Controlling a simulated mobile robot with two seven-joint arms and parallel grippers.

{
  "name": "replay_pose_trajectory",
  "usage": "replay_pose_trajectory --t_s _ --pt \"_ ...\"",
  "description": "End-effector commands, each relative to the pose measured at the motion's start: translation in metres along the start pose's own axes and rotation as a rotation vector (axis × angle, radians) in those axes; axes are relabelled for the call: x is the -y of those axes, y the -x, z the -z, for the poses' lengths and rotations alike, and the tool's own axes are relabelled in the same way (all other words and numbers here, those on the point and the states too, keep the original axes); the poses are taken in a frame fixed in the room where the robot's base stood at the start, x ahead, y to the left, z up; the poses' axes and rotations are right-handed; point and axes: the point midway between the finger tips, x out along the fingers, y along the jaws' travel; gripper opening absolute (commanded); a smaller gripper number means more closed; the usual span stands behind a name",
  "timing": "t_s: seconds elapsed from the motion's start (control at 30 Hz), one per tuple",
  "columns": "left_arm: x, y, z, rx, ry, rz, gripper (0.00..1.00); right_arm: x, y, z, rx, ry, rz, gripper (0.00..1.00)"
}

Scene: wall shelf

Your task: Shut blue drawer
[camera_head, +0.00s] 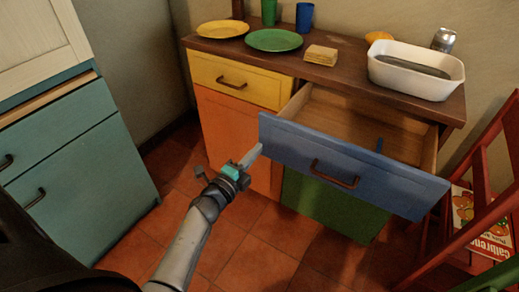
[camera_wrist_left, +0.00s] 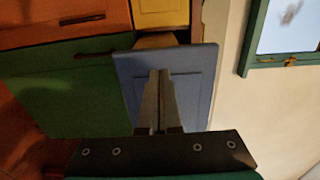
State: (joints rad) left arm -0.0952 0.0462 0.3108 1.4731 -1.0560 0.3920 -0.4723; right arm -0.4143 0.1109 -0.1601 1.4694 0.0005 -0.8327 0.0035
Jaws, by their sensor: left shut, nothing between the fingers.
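The blue drawer (camera_head: 300,148) stands pulled out of the wooden-topped cabinet, its pale wooden inside showing. Its front has a dark handle (camera_head: 335,174). My left gripper (camera_head: 252,156) is shut and empty, by the left end of the blue front, pointing toward it. In the left wrist view my closed fingers (camera_wrist_left: 158,82) overlap the blue front (camera_wrist_left: 195,95); I cannot tell whether they touch it. My right gripper is not in view.
The worktop (camera_head: 345,75) holds a yellow plate (camera_head: 223,29), a green plate (camera_head: 274,40), cups, a sponge-like stack (camera_head: 321,55) and a white basin (camera_head: 416,79). A red rack (camera_head: 492,195) stands close at the right. A teal cabinet (camera_head: 85,170) is at the left.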

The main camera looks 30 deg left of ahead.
Motion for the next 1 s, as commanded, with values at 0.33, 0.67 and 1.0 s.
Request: replay_pose_trajectory --t_s 0.33,0.67,1.0 --pt "0.000 -0.023 0.000 0.000 0.000 -0.001 0.00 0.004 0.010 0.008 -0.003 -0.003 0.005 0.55" --pt "0.000 -0.024 0.000 0.000 0.000 -0.001 0.00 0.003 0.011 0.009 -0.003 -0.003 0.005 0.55" --pt "-0.001 -0.047 0.000 -0.001 0.000 0.002 0.00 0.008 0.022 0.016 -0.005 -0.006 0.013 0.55"
